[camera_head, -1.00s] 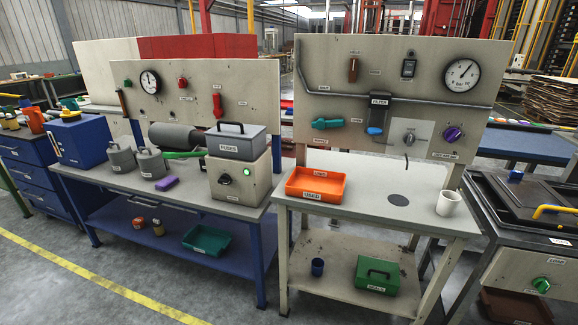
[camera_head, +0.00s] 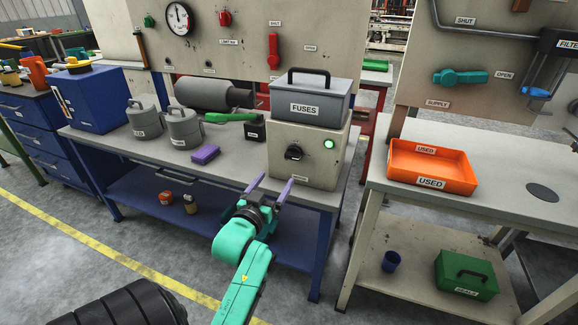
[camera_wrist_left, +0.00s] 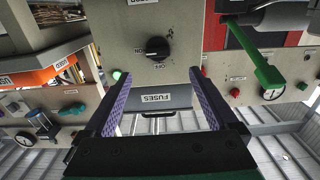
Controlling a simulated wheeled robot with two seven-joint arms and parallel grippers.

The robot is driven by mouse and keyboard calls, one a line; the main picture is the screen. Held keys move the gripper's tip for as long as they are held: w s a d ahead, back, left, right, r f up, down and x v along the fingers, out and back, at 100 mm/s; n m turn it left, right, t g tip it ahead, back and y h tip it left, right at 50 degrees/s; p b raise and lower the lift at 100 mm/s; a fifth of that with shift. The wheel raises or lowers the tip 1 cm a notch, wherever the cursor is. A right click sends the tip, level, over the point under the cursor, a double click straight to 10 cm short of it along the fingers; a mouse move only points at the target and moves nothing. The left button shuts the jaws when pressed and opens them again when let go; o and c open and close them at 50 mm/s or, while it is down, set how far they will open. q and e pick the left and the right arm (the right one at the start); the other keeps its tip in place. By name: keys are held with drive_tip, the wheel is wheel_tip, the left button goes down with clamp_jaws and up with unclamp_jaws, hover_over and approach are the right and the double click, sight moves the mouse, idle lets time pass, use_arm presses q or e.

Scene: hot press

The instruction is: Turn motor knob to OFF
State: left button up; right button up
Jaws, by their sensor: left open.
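The motor knob (camera_head: 294,152) is a black round knob on the front of a beige control box (camera_head: 316,179), beside a lit green lamp (camera_head: 329,144). In the left wrist view, which is upside down, the knob (camera_wrist_left: 157,48) has OFF and ON labels next to it; its exact pointer setting is hard to read. My left gripper (camera_head: 272,181) is open and empty, with purple finger pads, below and in front of the box. In the wrist view the left fingers (camera_wrist_left: 160,76) point toward the box, apart from the knob. My right gripper is not in view.
A grey FUSES case (camera_head: 311,103) sits on top of the box. Left of it on the grey bench are a green-handled item (camera_head: 232,117), a purple block (camera_head: 206,154) and grey canisters (camera_head: 184,127). An orange USED tray (camera_head: 433,166) stands on the right bench.

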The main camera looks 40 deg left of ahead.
sight(291, 158)
use_arm(q)
drive_tip(key=x, duration=1.1)
drive_tip(key=shift+w, duration=0.25)
drive_tip(key=shift+d+r, duration=0.1)
drive_tip(key=shift+d, duration=0.05)
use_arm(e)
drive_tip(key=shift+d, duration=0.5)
use_arm(q)
drive_tip(key=c, duration=1.4)
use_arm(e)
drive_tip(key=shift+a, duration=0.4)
